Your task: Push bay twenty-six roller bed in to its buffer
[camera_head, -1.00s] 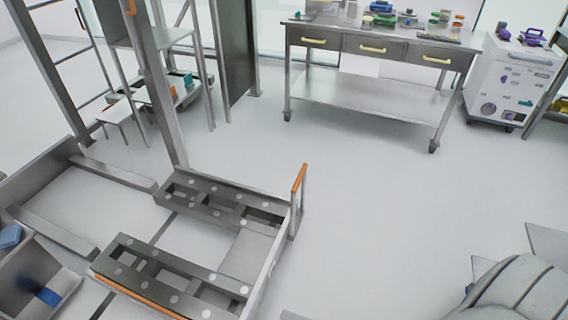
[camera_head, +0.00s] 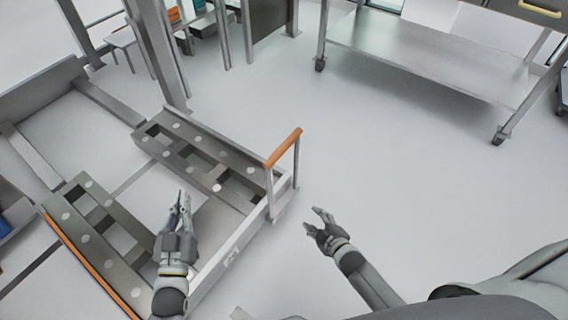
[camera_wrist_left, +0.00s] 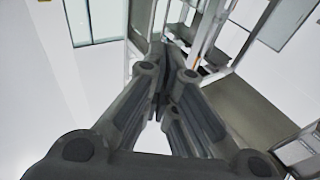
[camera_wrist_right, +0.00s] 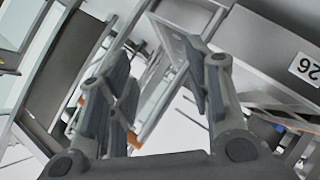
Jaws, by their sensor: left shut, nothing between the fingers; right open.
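The roller bed (camera_head: 193,137) is a grey metal frame with two strips of pale round rollers, in the head view's left half. An upright handle with an orange top bar (camera_head: 284,148) stands at its near right corner. A plate marked 26 (camera_wrist_right: 305,68) shows at the right wrist view's right edge. My left gripper (camera_head: 183,200) is shut and empty above the bed's front part; its closed fingers fill the left wrist view (camera_wrist_left: 163,75). My right gripper (camera_head: 314,220) is open and empty, right of the handle post and apart from it. I cannot make out the buffer.
A steel bench (camera_head: 430,65) on castors stands at the back right. A tall grey post (camera_head: 158,50) rises behind the bed. An orange-edged rail (camera_head: 90,265) runs along the bed's left side. The floor right of the handle is clear.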

